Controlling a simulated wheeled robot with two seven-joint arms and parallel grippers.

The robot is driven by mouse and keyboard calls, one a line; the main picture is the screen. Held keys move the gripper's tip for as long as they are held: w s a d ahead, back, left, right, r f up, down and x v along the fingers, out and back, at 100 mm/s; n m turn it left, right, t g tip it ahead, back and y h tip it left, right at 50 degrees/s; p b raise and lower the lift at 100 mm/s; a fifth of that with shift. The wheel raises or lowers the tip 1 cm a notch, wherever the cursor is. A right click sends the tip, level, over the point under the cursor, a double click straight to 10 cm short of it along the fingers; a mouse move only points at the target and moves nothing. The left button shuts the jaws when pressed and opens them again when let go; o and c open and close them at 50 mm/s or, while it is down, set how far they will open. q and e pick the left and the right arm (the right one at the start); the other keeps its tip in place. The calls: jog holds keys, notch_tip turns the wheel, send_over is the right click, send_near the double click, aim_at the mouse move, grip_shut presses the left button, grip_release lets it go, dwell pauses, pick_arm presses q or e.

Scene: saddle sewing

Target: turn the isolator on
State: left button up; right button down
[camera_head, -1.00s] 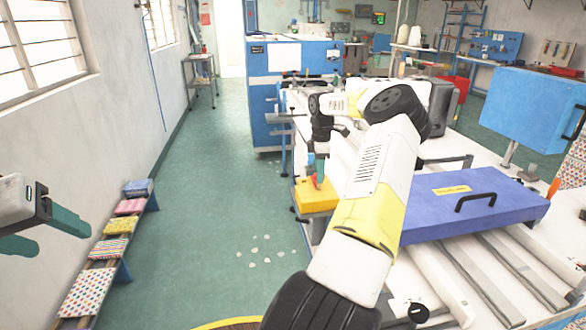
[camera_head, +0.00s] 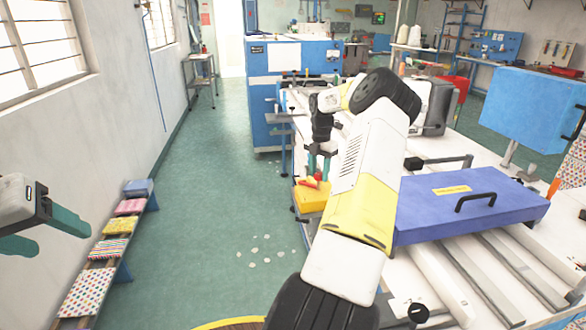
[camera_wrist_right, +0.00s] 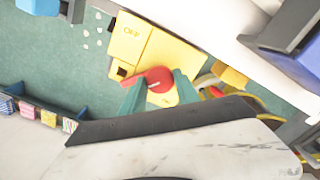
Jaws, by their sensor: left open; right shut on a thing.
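The isolator is a yellow box (camera_head: 311,198) at the table's left edge, with a red rotary handle (camera_head: 311,182) on it. In the right wrist view the yellow box (camera_wrist_right: 150,50) shows the lettering OFF, and other lettering near the handle is partly covered. My right gripper (camera_head: 319,165) is at the box, its green fingers shut on the red handle (camera_wrist_right: 157,78), which lies tilted between them in the right wrist view. My left gripper (camera_head: 70,228) is open and empty at the far left, over the floor side, away from the isolator.
A blue panel with a black handle (camera_head: 470,195) lies on the white table to the right. A blue cabinet (camera_head: 270,95) stands behind. A low bench with patterned cushions (camera_head: 104,250) runs along the left wall. The green floor between is clear apart from small pale scraps (camera_head: 262,250).

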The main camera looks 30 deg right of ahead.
jog(key=n, duration=0.4)
jog(key=shift+n, duration=2.1)
jog(key=c, duration=0.9)
grip_release()
notch_tip(320, 180, up, 8)
jog(key=shift+f, duration=0.1)
